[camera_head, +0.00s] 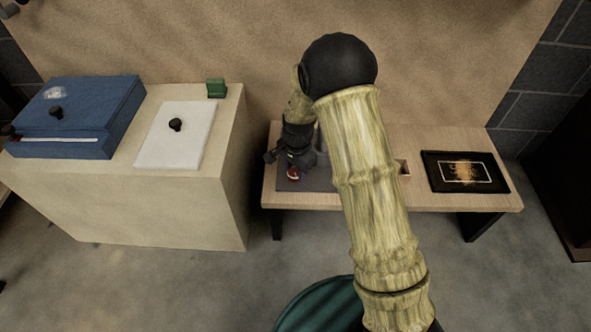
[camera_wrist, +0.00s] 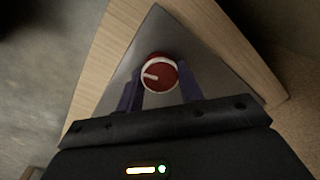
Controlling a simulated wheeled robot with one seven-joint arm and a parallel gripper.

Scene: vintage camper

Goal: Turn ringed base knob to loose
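The red knob (camera_wrist: 160,72) has a white ring and a white pointer line, which points left in the wrist view. It sits on a grey metal plate (camera_wrist: 205,52) on the wooden bench. It also shows small and red in the head view (camera_head: 293,174), beside my gripper (camera_head: 292,158). In the wrist view my gripper (camera_wrist: 160,82) has its two dark purple fingers apart, one on each side of the knob. I cannot tell whether they touch it. No loose or tight marking is readable.
The low wooden bench (camera_head: 430,200) also bears a black framed panel (camera_head: 465,172) at the right. A pale cabinet (camera_head: 150,205) to the left carries a blue box (camera_head: 85,110), a white board with a black knob (camera_head: 190,145) and a green block (camera_head: 216,88). A wall stands close behind.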

